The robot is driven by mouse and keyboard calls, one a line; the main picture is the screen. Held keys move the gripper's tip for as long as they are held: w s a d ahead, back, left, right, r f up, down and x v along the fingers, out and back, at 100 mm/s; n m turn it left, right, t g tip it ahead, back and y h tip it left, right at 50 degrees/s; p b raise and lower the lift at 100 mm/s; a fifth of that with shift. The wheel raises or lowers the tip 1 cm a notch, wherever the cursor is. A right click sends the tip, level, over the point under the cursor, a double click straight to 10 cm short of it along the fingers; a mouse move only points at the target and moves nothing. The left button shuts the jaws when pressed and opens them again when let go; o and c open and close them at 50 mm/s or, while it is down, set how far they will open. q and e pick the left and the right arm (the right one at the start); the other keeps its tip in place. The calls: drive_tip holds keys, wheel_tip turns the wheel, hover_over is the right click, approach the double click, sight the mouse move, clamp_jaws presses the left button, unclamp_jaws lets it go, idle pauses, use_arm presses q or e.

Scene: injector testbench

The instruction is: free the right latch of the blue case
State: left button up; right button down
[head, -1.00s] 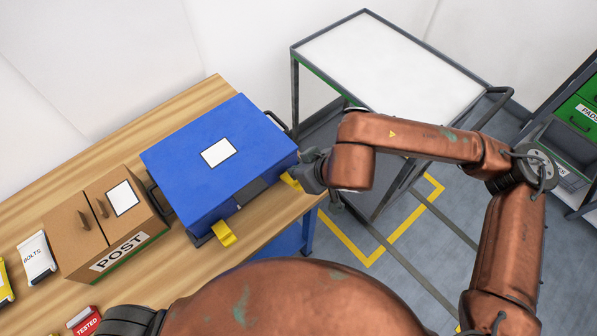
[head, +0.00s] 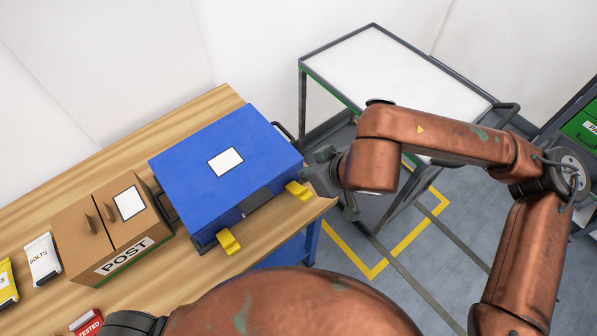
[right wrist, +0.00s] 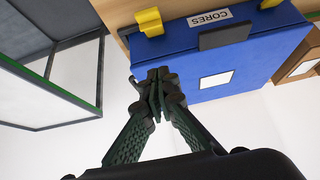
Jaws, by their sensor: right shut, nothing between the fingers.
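The blue case (head: 205,185) stands closed on the wooden bench, a white label on its lid. Its right yellow latch (head: 298,191) sticks outward from the front, angled much like the left yellow latch (head: 229,241). In the right wrist view the right latch (right wrist: 150,22) is beside the dark handle (right wrist: 225,35) and the CORES label. My right gripper (head: 316,172) is just right of the right latch, apart from it. My left gripper is out of view.
A white BOLTS packet (head: 42,259) and a red TESTED item (head: 86,323) lie further left. A trolley (head: 395,75) with a white top stands behind my right arm. Bare bench (head: 70,195) lies behind the cabinet.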

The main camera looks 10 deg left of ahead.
drive_tip(key=v, duration=0.4)
drive_tip(key=shift+s+d+f, duration=0.1)
drive_tip(key=shift+s+d, duration=0.2)
